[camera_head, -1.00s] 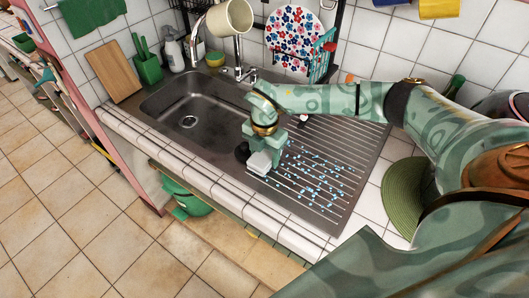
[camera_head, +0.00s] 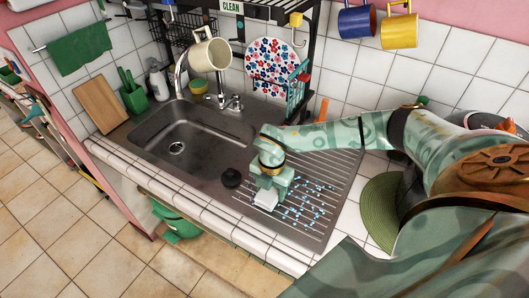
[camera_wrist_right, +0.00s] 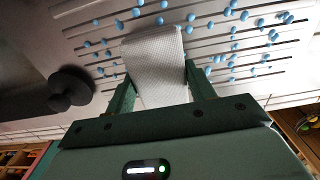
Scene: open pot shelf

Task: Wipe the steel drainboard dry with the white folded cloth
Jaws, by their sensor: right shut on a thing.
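The steel drainboard (camera_head: 335,180) lies right of the sink, ribbed and dotted with many blue water drops; it fills the background of the right wrist view (camera_wrist_right: 225,50). My right gripper (camera_head: 268,190) is over the drainboard's left front part, pointing down. It is shut on the white folded cloth (camera_head: 265,200), which shows between the two fingers in the right wrist view (camera_wrist_right: 155,62). The cloth is at the drainboard surface; I cannot tell how firmly it touches. Drops lie on both sides of the cloth. My left gripper is not in view.
A black round plug (camera_head: 231,178) sits just left of the cloth. The sink basin (camera_head: 185,140) is empty. A dish rack with a floral plate (camera_head: 270,62) stands behind. A green round mat (camera_head: 381,205) lies right of the drainboard.

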